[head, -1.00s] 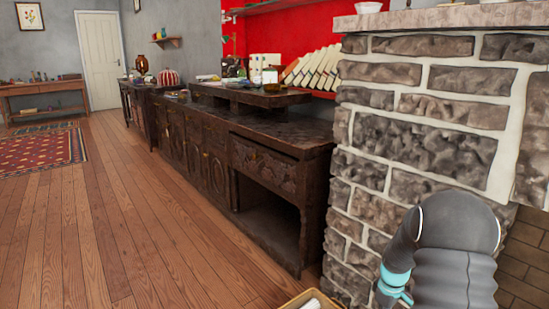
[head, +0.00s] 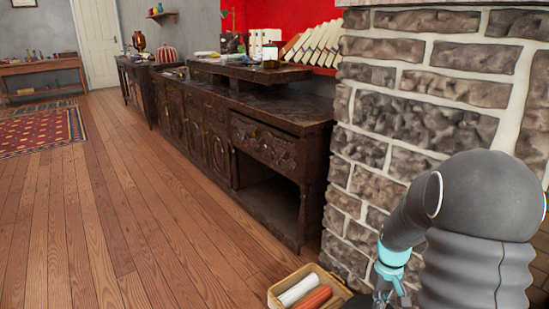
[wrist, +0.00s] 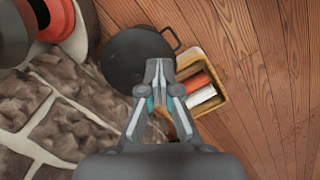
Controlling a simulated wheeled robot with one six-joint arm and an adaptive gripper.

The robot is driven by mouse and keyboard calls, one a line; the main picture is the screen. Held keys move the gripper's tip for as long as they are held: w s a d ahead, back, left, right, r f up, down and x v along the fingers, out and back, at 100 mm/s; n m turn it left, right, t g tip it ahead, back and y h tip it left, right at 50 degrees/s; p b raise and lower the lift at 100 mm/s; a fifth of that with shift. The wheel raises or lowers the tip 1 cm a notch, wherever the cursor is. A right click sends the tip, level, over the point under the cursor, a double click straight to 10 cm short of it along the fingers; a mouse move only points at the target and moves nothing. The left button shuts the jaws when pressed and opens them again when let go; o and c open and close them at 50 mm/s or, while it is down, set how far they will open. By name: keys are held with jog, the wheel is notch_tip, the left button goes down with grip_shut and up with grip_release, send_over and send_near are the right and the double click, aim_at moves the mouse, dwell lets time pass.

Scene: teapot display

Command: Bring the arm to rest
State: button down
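My arm is at the lower right of the head view, in front of the stone chimney. My gripper (wrist: 160,68) points downward in the wrist view, with its two fingers drawn together and nothing visible between them. In the head view its lower part is cut off by the bottom edge. Below it in the wrist view are a dark round pan (wrist: 128,60) and a light wooden box (wrist: 222,78) holding a red roll and a white roll. The box (head: 277,297) also shows at the bottom of the head view.
The stone chimney (head: 400,135) stands close beside my arm. A dark carved sideboard (head: 265,150) runs along the wall to its left, with books and jars on top. The wooden floor (head: 130,220) at the left is open, with a patterned rug (head: 40,130) farther back.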

jog(key=s+a+r+t+p, duration=0.1)
jog(key=s+a+r, duration=0.3)
jog(key=r, duration=0.5)
jog(key=s+a+r+t+p, duration=0.2)
jog(key=s+a+r+t, duration=0.1)
jog(key=s+r, duration=0.5)
jog(key=s+a+r+t+p, duration=0.2)
jog(key=s+a+r, duration=0.3)
jog(key=r, duration=0.6)
jog(key=shift+s+r+m+t, duration=0.3)
jog(key=shift+s+m+t, duration=0.15)
jog(key=shift+s, duration=0.4)
